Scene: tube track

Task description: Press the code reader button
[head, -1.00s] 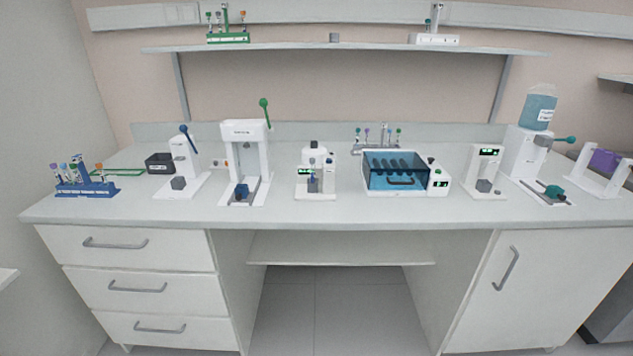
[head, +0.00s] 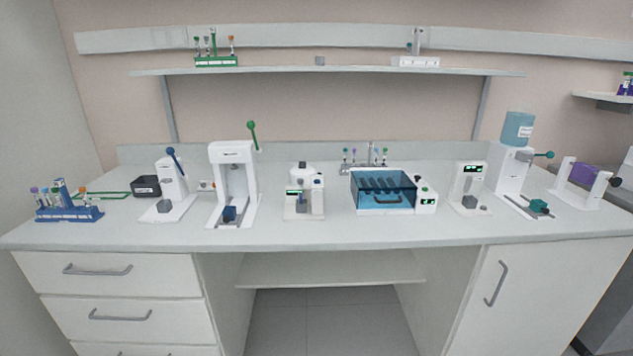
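One (head: 304,206) is left of the blue-lidded machine, with a grey block in front. The other (head: 469,180) is to its right, an upright housing with its display near the top and a grey block at its base. I cannot tell for sure which one is the code reader, and no button is clear at this size. Neither of my grippers is in view.
The blue-lidded machine (head: 383,193) stands mid-bench. A blue tube rack (head: 68,213), blue-lever press (head: 172,190) and green-lever press (head: 232,180) stand left. A water-bottle dispenser (head: 514,165) stands right. The bench's front strip (head: 330,236) is clear.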

